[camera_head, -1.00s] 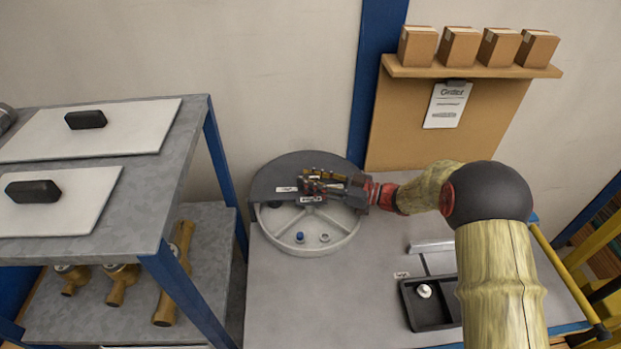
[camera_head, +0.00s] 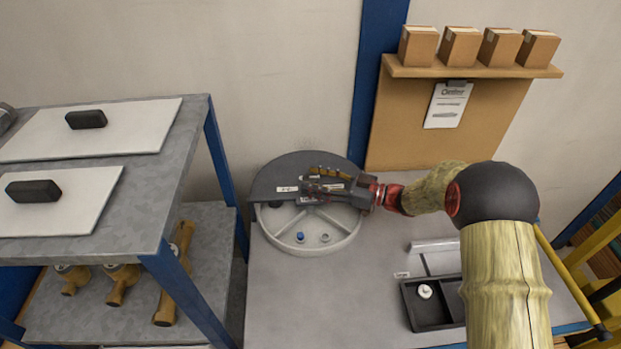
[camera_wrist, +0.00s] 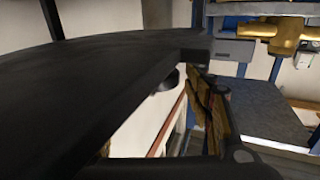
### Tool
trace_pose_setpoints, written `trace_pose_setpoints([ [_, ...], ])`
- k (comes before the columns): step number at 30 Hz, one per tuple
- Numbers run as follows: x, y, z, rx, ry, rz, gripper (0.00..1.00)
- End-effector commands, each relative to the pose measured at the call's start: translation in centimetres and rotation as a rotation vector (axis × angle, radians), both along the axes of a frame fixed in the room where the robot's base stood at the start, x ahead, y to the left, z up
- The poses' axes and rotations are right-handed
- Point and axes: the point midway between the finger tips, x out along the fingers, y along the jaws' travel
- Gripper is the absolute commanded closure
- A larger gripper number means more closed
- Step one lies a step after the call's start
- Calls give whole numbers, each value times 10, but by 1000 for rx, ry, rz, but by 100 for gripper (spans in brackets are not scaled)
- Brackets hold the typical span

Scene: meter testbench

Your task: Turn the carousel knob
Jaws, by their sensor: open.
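The carousel is a round light-grey wheel (camera_head: 341,225) on the bench, its back half under a dark cover (camera_head: 300,163). A small dark round knob (camera_head: 275,204) stands at the wheel's left edge, by the cover. A dark knob-like piece (camera_wrist: 166,80) shows under a dark slab's edge in the wrist view; I cannot tell if it is the same one. My gripper (camera_head: 312,190) is open over the cover's front edge, right of the knob and apart from it. One gold-brown finger (camera_wrist: 207,105) shows in the wrist view; the other is mostly hidden.
A blue-capped piece (camera_head: 300,237) and a pale piece (camera_head: 324,238) sit on the wheel's front. A black tray (camera_head: 412,312) lies at the bench's right. A grey shelf rack (camera_head: 185,120) stands at the left. The bench in front of the wheel is clear.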

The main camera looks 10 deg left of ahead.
Motion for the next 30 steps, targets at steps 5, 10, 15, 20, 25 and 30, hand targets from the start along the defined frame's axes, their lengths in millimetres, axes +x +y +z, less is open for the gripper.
trace_pose_setpoints([
  [5, -3, -36, 0, 0, 0, -5, 49],
  [10, -8, -69, 0, 0, 0, -4, 49],
  [15, -12, -93, 0, 1, -1, -2, 49],
  [20, -14, -104, 0, 1, -1, -1, 49],
  [25, -15, -105, 0, 1, 0, 1, 49],
  [30, -15, -105, 0, 1, 0, 0, 49],
])
